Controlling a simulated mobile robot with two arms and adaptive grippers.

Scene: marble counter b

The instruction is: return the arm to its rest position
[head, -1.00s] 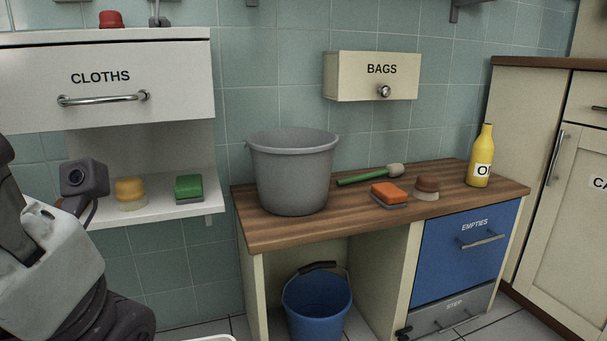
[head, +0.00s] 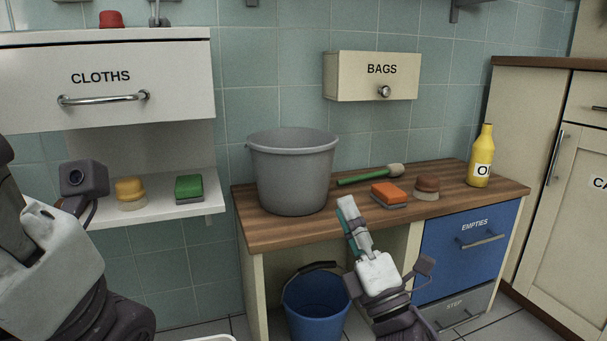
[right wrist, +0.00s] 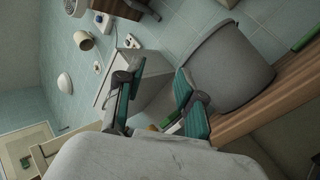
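My right gripper (head: 350,215) is in front of the wooden counter's front edge, pointing up, below the grey bucket and orange sponge in the picture. In the right wrist view its two teal-padded fingers (right wrist: 158,100) stand apart with nothing held between them. The grey bucket (right wrist: 232,65) shows beyond the fingers there. My left gripper's pale body (head: 50,285) is at the left edge of the head view, in front of the white shelf. Its fingertips are out of the picture, so its opening is hidden.
The wooden counter (head: 265,235) bears a grey bucket (head: 292,175), green-handled brush (head: 362,178), orange sponge (head: 388,193), brown-topped scrubber (head: 427,186) and yellow bottle (head: 481,160). A blue bucket (head: 315,310) stands underneath. The white shelf (head: 160,208) holds a yellow scrubber (head: 130,190) and green sponge (head: 189,187).

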